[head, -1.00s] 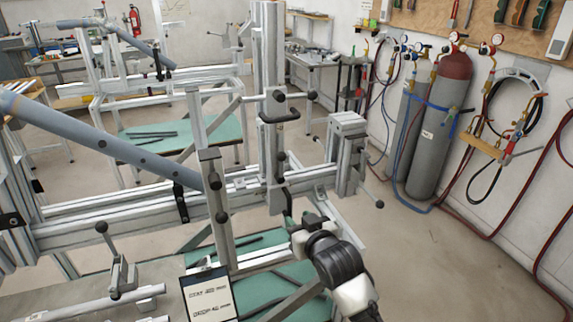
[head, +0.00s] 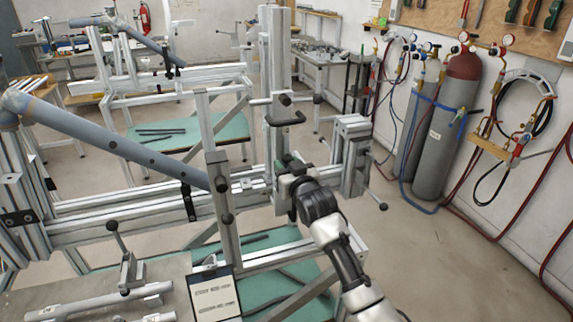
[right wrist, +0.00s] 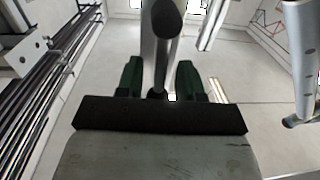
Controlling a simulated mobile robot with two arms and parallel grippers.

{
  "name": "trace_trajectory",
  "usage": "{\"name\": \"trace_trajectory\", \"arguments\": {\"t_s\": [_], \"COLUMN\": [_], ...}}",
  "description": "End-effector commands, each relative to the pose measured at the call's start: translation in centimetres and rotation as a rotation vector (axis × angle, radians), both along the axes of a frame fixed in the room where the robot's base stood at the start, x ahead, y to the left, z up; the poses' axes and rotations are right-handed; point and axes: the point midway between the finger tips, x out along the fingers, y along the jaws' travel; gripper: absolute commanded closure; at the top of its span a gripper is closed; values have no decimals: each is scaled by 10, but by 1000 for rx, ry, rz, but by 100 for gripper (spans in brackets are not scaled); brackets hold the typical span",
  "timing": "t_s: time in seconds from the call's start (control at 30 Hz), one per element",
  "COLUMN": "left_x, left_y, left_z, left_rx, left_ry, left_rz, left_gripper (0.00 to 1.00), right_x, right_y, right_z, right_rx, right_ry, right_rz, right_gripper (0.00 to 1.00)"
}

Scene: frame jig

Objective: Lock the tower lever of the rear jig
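The near frame jig has an upright aluminium tower (head: 277,60) with a cross handle (head: 288,121) partway up. My right gripper (head: 288,160) is at the lower part of this tower, in front of its rail. In the right wrist view, the right gripper's green fingers (right wrist: 160,80) are apart. A metal lever or bar with a dark round end (right wrist: 167,18) stands between them, with gaps visible on both sides. In the head view my gripper hides the lower tower parts, so contact cannot be told. My left gripper is not in view.
A long blue-grey tube (head: 110,143) crosses the jig at left. A shorter post (head: 222,190) stands left of my right arm. A knobbed lever (head: 375,195) sticks out from the right end block (head: 352,140). Gas cylinders (head: 438,140) stand by the right wall.

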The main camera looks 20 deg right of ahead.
Motion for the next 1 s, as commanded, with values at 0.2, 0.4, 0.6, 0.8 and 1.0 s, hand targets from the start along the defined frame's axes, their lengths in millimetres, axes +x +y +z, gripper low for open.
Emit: {"name": "trace_trajectory", "arguments": {"t_s": [0.2, 0.4, 0.6, 0.8, 1.0], "left_x": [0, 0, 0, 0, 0], "left_y": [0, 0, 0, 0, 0], "left_z": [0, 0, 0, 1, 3], "left_rx": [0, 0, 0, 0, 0], "left_ry": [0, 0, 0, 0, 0], "left_rz": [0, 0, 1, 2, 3], "left_gripper": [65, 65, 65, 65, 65], "right_x": [4, 3, 3, 3, 3], "right_y": [1, 0, 0, 1, 3], "right_z": [-1, -1, 0, -1, 0], "right_rx": [0, 0, 0, -2, -39], "right_ry": [1, 1, 1, 1, 0], "right_rz": [0, 0, 0, 0, 0], "right_gripper": [63, 74, 100, 100, 100]}}
